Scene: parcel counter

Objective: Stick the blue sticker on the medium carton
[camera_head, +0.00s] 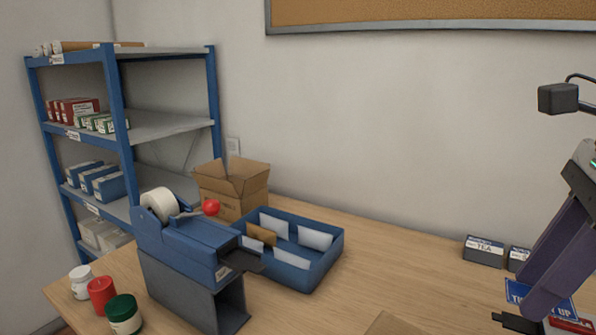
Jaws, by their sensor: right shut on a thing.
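The blue sticker (517,292) with white lettering is at the lower right, partly covered by my purple right arm. My right gripper (520,322) is at the bottom right edge, its dark fingers beside the sticker; it is shut on what appears to be this sticker, though the grip is mostly hidden. A brown carton top (394,327) shows at the bottom edge, mostly cut off. An open brown carton (232,190) stands at the back left. I cannot tell which carton is the medium one. My left gripper is not in view.
A blue tape dispenser (185,253) and a blue tray (325,262) with envelopes stand left of centre. Several jars (102,295) are at the front left. Tea boxes (483,252) and a red label (577,326) are at right. The middle counter (400,265) is clear.

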